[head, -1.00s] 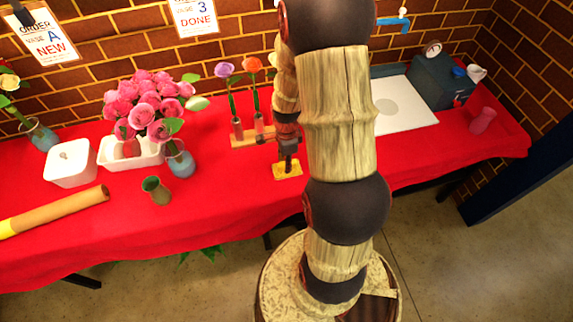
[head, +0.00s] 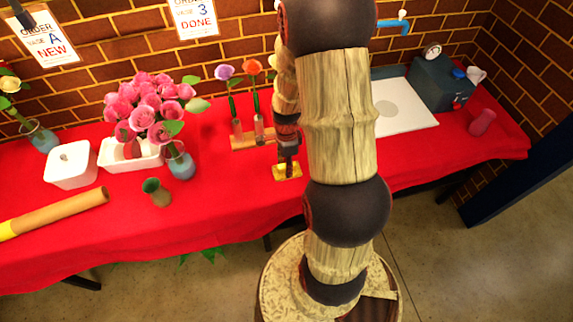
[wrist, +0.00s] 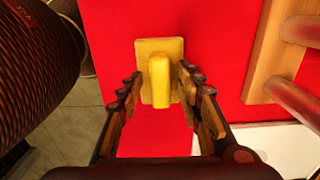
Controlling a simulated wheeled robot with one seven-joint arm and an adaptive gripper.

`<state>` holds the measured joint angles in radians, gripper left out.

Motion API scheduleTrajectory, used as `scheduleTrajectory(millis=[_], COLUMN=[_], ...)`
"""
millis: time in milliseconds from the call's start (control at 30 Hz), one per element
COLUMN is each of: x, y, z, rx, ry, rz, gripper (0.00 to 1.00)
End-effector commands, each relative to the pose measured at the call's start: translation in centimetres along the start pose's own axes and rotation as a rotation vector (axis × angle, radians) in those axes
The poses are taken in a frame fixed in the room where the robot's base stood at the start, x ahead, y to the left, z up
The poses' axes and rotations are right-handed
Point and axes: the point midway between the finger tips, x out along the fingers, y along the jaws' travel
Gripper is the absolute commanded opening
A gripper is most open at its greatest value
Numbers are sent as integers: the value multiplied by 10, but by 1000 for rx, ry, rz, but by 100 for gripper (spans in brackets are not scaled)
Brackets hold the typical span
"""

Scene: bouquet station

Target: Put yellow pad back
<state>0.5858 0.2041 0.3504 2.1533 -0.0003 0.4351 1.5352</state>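The yellow pad (head: 280,173) lies on the red tablecloth in front of the wooden rack, with my gripper (head: 288,164) right over it. In the wrist view the yellow pad (wrist: 174,47) is a flat plate with a raised yellow grip block (wrist: 159,80) on top. The fingers of my gripper (wrist: 159,82) are spread, one on each side of the block, with a gap on both sides. My gripper is open and empty. Part of the pad is hidden behind my gripper in the head view.
A wooden rack (head: 243,142) with flower tubes stands just behind the pad. A white board (head: 408,118) lies right. The cloth left of the pad is clear.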

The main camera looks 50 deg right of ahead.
Motion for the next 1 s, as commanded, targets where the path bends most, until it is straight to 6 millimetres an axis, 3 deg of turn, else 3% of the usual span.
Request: scheduleTrajectory(millis=[500,767,867,1000], x=[-98,-121,-138,-188], y=[-1,-1,1,11], z=[0,2,12,47], rx=[0,-13,-99,-399], ry=[0,0,2,12], rz=[-4,-6,-29,-105], gripper=[36,36,36,36])
